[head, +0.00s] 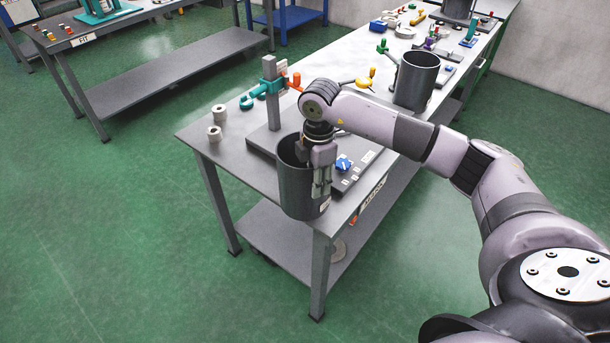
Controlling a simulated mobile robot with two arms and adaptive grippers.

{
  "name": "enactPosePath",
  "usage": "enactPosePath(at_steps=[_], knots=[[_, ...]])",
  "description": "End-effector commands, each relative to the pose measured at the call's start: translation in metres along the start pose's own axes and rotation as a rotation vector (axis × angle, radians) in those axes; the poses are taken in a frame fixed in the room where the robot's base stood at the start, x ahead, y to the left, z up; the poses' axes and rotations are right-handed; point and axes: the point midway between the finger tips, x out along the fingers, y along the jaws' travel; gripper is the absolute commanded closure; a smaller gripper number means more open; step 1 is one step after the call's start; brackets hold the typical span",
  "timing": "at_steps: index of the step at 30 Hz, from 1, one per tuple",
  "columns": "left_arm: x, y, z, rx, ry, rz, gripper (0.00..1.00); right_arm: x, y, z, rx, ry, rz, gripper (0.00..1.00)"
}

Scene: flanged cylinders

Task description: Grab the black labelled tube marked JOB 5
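A dark grey-black open-topped tube (292,197) stands upright at the near corner of the grey workbench. A small pale label shows low on its right side, too small to read. My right gripper (322,194) points down at this tube's right side, its fingers in front of the outer wall in the picture. I cannot tell whether the fingers touch the wall or how far apart they are. A second similar dark tube (415,82) stands farther back on the bench, with no readable mark. My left gripper is not in view.
Behind the near tube stands a grey post (271,95) with a teal clamp. A blue knob (344,163) sits on a plate to the right. Green floor is open to the left.

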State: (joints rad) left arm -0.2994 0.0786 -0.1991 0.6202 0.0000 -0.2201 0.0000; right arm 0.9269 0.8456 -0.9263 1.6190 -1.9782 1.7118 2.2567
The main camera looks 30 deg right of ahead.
Motion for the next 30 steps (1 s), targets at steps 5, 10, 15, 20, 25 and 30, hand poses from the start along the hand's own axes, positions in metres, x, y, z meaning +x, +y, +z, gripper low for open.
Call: enactPosePath(at_steps=[5, 10, 15, 20, 25, 30], knots=[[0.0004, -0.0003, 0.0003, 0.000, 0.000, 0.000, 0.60, -0.0002, 0.0001, -0.0002, 0.000, 0.001, 0.000, 0.77], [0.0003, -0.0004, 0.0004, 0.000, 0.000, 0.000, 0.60, -0.0004, 0.0002, -0.0002, 0.000, 0.001, 0.000, 0.89], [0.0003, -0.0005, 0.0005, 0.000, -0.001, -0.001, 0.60, -0.0005, 0.0002, -0.0003, 0.000, 0.001, 0.000, 1.00], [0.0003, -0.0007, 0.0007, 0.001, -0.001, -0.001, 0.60, -0.0007, 0.0004, -0.0002, 0.000, 0.001, 0.001, 1.00], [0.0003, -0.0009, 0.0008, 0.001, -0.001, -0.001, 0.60, -0.0009, 0.0005, -0.0002, 0.001, 0.001, 0.001, 1.00], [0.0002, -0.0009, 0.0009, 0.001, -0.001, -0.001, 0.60, -0.0011, 0.0007, -0.0003, 0.000, 0.001, 0.002, 1.00]])
